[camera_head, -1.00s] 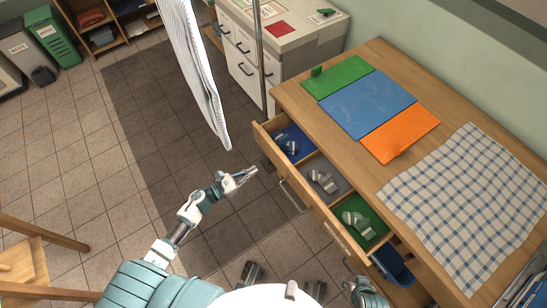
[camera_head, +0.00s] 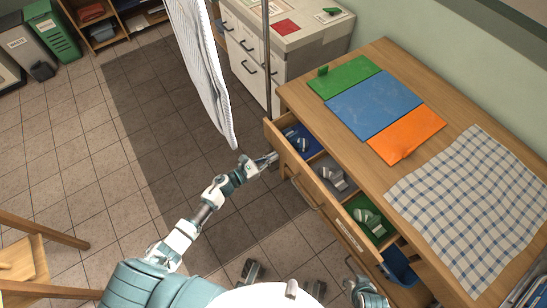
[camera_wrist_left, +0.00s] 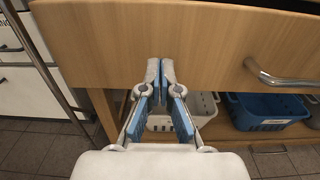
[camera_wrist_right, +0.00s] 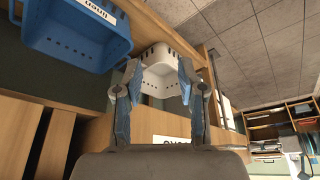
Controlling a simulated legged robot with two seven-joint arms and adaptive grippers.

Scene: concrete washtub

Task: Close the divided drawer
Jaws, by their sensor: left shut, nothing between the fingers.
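The divided drawer (camera_head: 327,205) of the wooden dresser is pulled out. It shows a blue, a grey and a green compartment, each with metal pieces in it. My left gripper (camera_head: 272,158) is shut and empty at the far-left part of the drawer front. In the left wrist view its fingertips (camera_wrist_left: 160,66) point at the plain wooden front (camera_wrist_left: 200,40), left of the metal handle (camera_wrist_left: 282,76). I cannot tell whether they touch it. My right gripper (camera_head: 362,287) is low near my body. In the right wrist view its fingers (camera_wrist_right: 158,68) are apart.
Green, blue and orange panels (camera_head: 373,103) and a checked cloth (camera_head: 465,200) lie on the dresser top. A blue basket (camera_head: 400,266) and a white basket (camera_wrist_left: 190,112) sit below the drawer. A hanging striped cloth (camera_head: 205,75) and a pole (camera_head: 266,60) are nearby.

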